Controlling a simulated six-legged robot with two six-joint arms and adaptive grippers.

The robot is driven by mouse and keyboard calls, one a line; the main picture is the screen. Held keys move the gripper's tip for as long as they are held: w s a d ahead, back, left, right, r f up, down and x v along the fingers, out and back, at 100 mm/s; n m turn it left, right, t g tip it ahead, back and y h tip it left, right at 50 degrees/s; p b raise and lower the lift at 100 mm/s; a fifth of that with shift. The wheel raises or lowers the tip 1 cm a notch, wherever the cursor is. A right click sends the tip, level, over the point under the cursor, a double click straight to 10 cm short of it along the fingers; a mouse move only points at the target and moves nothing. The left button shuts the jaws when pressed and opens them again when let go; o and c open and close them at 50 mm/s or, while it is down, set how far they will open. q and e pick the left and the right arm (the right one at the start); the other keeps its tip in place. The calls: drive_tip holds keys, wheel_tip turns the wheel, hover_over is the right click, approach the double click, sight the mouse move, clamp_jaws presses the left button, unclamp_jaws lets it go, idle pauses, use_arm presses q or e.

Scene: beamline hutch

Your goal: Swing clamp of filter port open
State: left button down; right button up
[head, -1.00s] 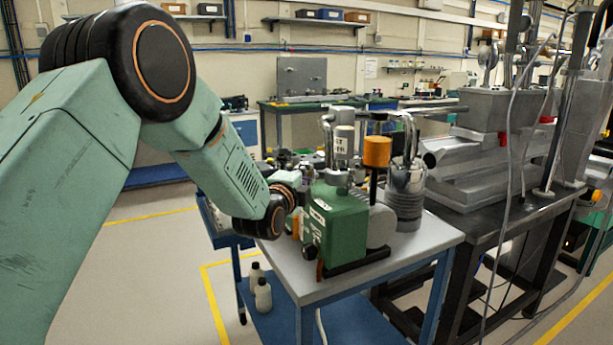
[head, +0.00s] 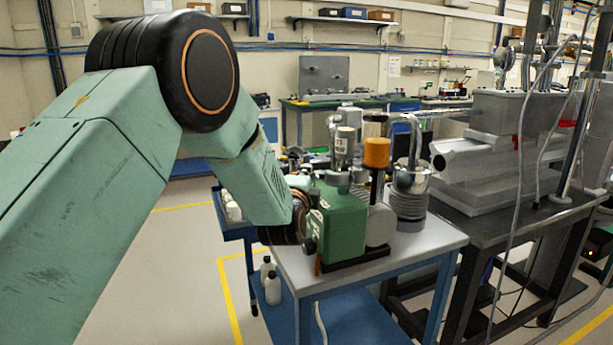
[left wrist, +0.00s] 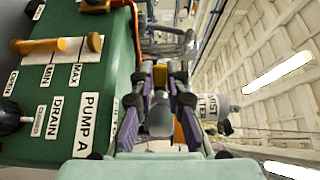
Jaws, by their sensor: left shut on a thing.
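A green pump (head: 340,222) stands on the grey-topped cart. It fills the left of the left wrist view (left wrist: 60,125), labelled PUMP A, DRAIN, MIN and MAX. The white mist filter (head: 345,142) rises above the pump and shows partly at the right in the left wrist view (left wrist: 212,102). My left gripper (left wrist: 162,88) is beside the pump, its two fingers closed in around a small grey part (left wrist: 159,119), apparently the clamp's handle. In the head view its fingers are hidden behind my wrist and the pump. The clamp's swing position cannot be told. My right gripper is not in view.
An orange-capped post (head: 377,153) and a silver canister (head: 410,180) with a bent pipe stand close right of the pump. A dark bench (head: 455,213) with heavy grey equipment is further right. White bottles (head: 272,288) stand on the cart's lower shelf.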

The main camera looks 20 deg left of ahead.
use_arm(q)
drive_tip(key=shift+s+d+r+n+g+y+p, duration=0.1)
drive_tip(key=shift+s+d+n+g+y+p, duration=0.2)
drive_tip(key=shift+s+n+y+p, duration=0.45)
drive_tip(key=shift+w+y, duration=0.15)
drive_tip(key=shift+y, duration=0.3)
drive_tip(key=c, duration=1.3)
unclamp_jaws()
drive_tip(key=v, duration=0.7)
drive_tip(key=shift+s, duration=0.3)
